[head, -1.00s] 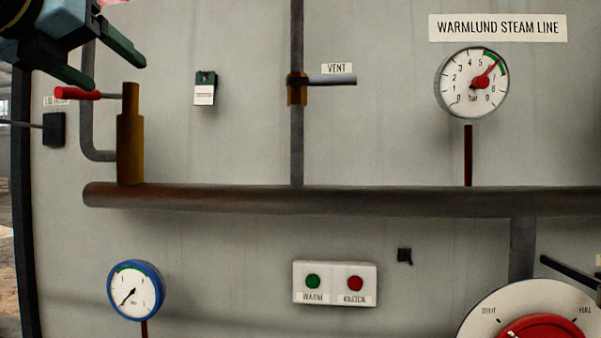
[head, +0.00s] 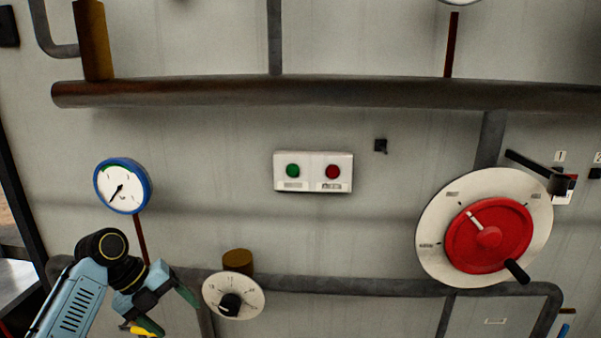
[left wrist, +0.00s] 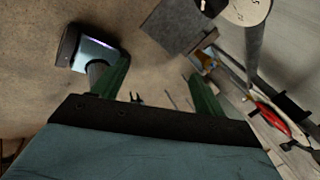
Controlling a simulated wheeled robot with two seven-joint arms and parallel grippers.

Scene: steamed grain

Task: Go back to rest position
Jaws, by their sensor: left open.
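My left gripper (head: 170,311) is at the lower left of the head view, in front of the panel and left of the small white dial. It is open, and nothing is between its green fingers. In the left wrist view the two fingers of the left gripper (left wrist: 160,76) stand apart over a brown floor. A small yellow thing (head: 138,330) shows under the gripper in the head view. My right gripper is not in view.
The grey panel carries a blue-rimmed gauge (head: 122,186), a white dial with a black knob (head: 230,304), a button box (head: 313,186) and a red handwheel (head: 500,251). A brown pipe (head: 320,94) runs across above. A black lever (head: 530,168) is at right.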

